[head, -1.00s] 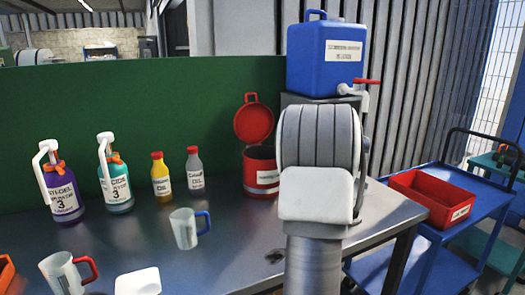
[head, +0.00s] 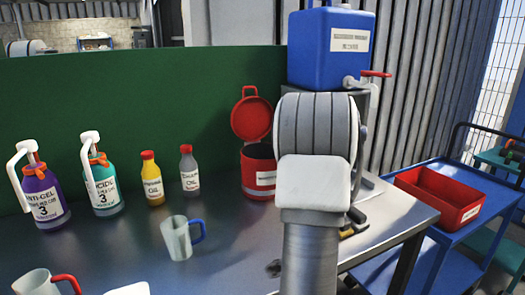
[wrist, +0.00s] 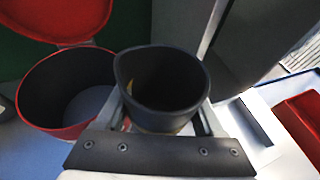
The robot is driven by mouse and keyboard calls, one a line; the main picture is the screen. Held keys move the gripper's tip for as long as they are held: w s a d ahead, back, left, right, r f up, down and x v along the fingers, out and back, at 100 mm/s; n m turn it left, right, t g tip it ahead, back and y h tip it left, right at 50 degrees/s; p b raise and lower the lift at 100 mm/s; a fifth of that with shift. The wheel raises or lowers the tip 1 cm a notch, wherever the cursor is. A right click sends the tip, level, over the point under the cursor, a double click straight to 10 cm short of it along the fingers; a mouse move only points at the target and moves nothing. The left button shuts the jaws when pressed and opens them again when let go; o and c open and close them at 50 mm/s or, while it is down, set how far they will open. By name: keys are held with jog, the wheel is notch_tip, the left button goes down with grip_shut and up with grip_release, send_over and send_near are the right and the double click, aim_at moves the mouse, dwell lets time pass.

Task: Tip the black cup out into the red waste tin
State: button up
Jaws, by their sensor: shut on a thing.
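The black cup (wrist: 160,85) is in my gripper (wrist: 163,118) in the wrist view. It stands roughly upright, mouth towards the camera, with a small yellowish-brown patch on its inner wall. The red waste tin (head: 259,182) stands on the bench, its round lid (head: 252,118) swung open at the back. In the wrist view the tin (wrist: 38,118) is just left of the cup, its dark inside and grey bottom showing. The cup is beside the tin's mouth, not over its middle. My arm hides the gripper and cup in the head view.
A clear mug with a blue handle (head: 178,240) and several bottles, including a yellow one (head: 152,182), stand left on the bench. A blue canister with a red tap (head: 330,50) is behind. A black-and-yellow object (head: 352,223) lies right of my arm. A red bin (head: 437,198) sits on the blue trolley.

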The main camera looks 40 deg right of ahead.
jog(key=shift+r, duration=0.15)
jog(key=shift+w+a+r+n+g+h+p, duration=0.3)
jog(key=shift+w+r+n+g+h+p, duration=0.25)
jog(key=shift+n+g+p, duration=1.1)
jog(key=shift+w+a+r+n+g+h+p, duration=0.4)
jog(key=shift+n+g+p, duration=0.35)
jog(key=shift+p, duration=1.75)
jog(key=shift+w+a+r+n+g+h+p, duration=0.2)
jog(key=shift+w+r+n+g+h+p, duration=0.4)
jog(key=shift+n+g+p, duration=1.05)
jog(key=shift+f+m+t+p, duration=0.15)
jog(key=shift+m+t+p, duration=0.3)
jog(key=shift+t, duration=0.1)
jog(key=shift+r+n+g+h+p, duration=0.35)
jog(key=shift+r+n+g+p, duration=0.15)
jog(key=shift+p, duration=0.1)
jog(key=shift+w+a+f+n+g+h, duration=0.3)
jog(key=shift+w+f+n, duration=0.05)
jog(key=shift+w+n, duration=0.1)
jog(key=shift+f, duration=0.1)
